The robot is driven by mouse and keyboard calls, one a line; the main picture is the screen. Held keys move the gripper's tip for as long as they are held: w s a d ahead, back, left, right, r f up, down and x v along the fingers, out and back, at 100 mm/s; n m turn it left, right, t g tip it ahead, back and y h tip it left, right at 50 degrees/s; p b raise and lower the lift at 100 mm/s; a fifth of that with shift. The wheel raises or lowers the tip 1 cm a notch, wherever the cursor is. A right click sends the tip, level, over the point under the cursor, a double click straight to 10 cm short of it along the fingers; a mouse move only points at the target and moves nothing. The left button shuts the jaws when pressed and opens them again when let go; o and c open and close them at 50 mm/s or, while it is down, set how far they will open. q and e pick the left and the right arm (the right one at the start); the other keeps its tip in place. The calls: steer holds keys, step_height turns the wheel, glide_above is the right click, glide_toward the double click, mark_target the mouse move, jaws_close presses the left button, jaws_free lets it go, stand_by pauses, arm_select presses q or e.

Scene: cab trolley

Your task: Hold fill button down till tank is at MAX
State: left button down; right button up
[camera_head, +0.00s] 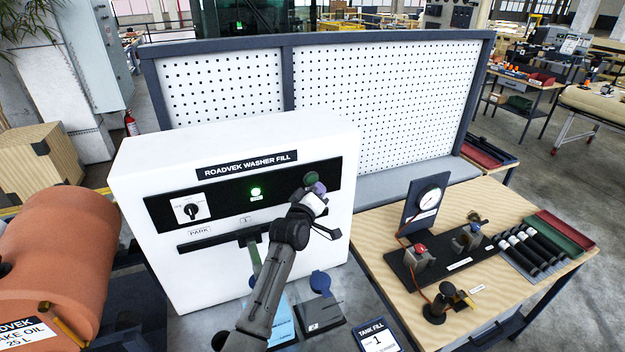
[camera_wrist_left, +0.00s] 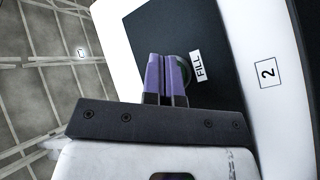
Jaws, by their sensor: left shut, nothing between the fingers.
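The white washer fill cabinet (camera_head: 330,130) has a dark panel with a selector knob (camera_head: 191,211), a lit green lamp (camera_head: 255,192) and a green fill button (camera_head: 311,178) at its right end. My left gripper (camera_head: 318,188) is shut and empty, with its purple fingertips at the fill button. In the left wrist view the fingers (camera_wrist_left: 166,74) cover most of the green button (camera_wrist_left: 186,70), beside the FILL label (camera_wrist_left: 197,67). I cannot tell whether the button is pressed in. No MAX mark is readable; my arm hides part of the cabinet's lower front.
Blue-capped containers (camera_head: 321,284) stand before the cabinet, near a "TANK FILL 1" card (camera_head: 376,338). A wooden bench (camera_head: 510,205) with a gauge (camera_head: 429,199) and fittings is at right. An orange drum (camera_head: 70,250) is at left. A pegboard (camera_head: 390,95) stands behind.

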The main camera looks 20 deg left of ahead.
arm_select(q)
steer(key=s+d+p, duration=0.3)
steer(key=p, duration=0.1)
steer(key=shift+s+d+p, duration=0.25)
steer(key=shift+s+p, duration=0.1)
steer(key=shift+p, duration=0.05)
stand_by(0.4)
